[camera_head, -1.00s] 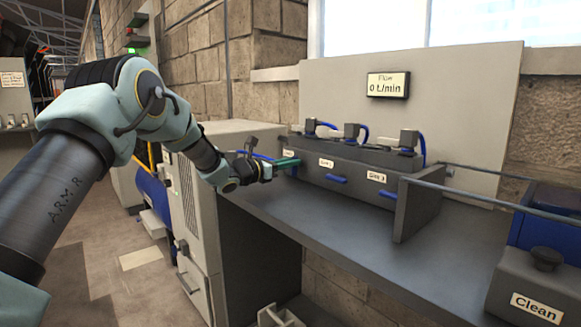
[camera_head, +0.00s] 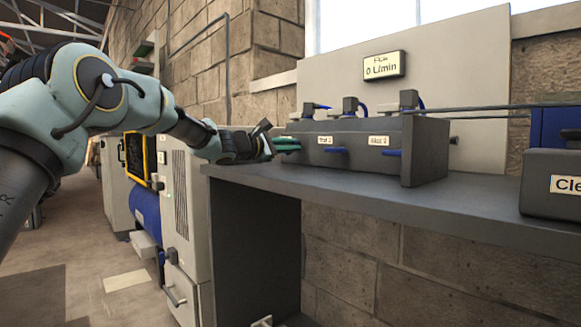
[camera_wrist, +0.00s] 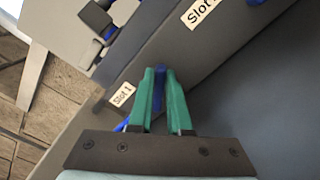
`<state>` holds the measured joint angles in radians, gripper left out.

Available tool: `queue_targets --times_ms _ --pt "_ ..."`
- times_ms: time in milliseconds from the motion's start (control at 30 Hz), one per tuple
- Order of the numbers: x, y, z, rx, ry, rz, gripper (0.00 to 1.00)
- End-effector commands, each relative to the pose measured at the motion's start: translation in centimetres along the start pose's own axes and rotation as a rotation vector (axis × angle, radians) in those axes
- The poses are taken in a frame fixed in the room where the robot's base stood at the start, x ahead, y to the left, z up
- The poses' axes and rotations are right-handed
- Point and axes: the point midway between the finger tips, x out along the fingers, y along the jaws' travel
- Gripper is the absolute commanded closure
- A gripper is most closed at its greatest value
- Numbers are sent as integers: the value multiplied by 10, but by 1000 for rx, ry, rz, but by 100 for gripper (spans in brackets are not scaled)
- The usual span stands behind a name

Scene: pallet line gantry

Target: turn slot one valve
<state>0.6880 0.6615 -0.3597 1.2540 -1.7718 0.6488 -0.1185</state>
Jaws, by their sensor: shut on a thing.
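The grey valve box (camera_head: 350,127) stands on the bench with blue valve handles along its front. My gripper (camera_head: 285,145) reaches its left end from the left. In the wrist view my gripper (camera_wrist: 160,85) has its green fingers on either side of a blue handle, the slot one valve (camera_wrist: 160,78), just right of the "Slot 1" label (camera_wrist: 122,95). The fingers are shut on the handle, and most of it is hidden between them. The middle blue handle (camera_head: 335,151) and the right blue handle (camera_head: 392,153) stick out beneath their own labels.
The flow display (camera_head: 384,66) on the back panel reads 0 L/min. A grey box labelled "Clean" (camera_head: 550,170) stands at the right of the bench (camera_head: 330,185). Dark rods run behind at right. A pale cabinet (camera_head: 185,215) stands left of the bench.

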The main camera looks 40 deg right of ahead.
Motion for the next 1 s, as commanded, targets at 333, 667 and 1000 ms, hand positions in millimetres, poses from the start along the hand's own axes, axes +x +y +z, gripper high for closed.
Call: queue_targets --times_ms 333,667,1000 --pt "0 -11 -6 323 1 2 100" --pt "0 -12 -6 546 1 0 100" --pt "0 -11 -5 645 1 -1 100"
